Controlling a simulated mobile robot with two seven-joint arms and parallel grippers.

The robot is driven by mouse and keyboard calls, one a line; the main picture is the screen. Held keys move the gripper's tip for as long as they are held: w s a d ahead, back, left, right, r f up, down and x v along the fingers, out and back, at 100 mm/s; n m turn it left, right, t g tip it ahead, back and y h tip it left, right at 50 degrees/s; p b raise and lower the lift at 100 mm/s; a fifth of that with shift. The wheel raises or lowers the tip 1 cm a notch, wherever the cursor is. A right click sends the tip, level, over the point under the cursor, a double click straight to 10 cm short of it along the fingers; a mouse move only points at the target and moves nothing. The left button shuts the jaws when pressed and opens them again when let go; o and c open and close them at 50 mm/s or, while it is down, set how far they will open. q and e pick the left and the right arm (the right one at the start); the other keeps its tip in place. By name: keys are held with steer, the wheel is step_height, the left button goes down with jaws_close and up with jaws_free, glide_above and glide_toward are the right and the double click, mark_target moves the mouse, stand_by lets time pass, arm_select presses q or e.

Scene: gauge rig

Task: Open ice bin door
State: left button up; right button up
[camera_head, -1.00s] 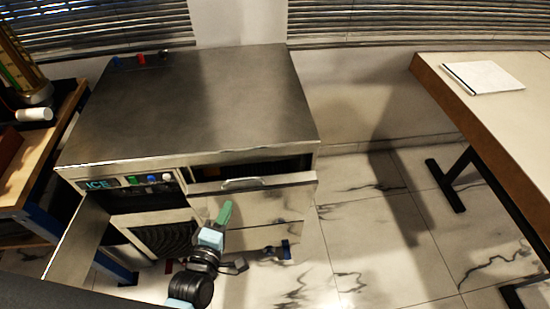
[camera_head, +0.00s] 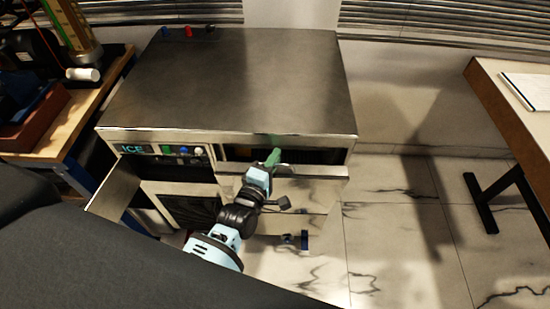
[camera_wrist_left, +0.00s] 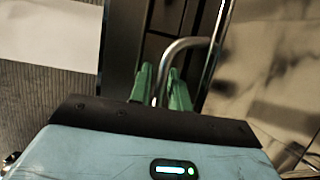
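The ice machine (camera_head: 235,80) is a steel cabinet with an "ICE" label on its front. Its bin door (camera_head: 315,190) at the upper right front leans out, with a dark gap above its top edge. My left gripper (camera_head: 272,158) is at the top of this door, its green fingers close together. In the left wrist view, the curved metal handle (camera_wrist_left: 186,44) passes between the fingers (camera_wrist_left: 160,88), which look closed on it. In the head view the gripper mostly hides the handle. My right gripper is not in view.
A side panel (camera_head: 115,187) stands out at the machine's left front. A wooden bench (camera_head: 80,130) with clutter is on the left. A table (camera_head: 510,110) with a paper pad (camera_head: 535,90) is on the right. Tiled floor (camera_head: 400,240) between machine and table is clear.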

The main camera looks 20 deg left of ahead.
arm_select(q)
steer(key=shift+w, duration=0.35)
steer(key=shift+c, duration=0.5)
jaws_close()
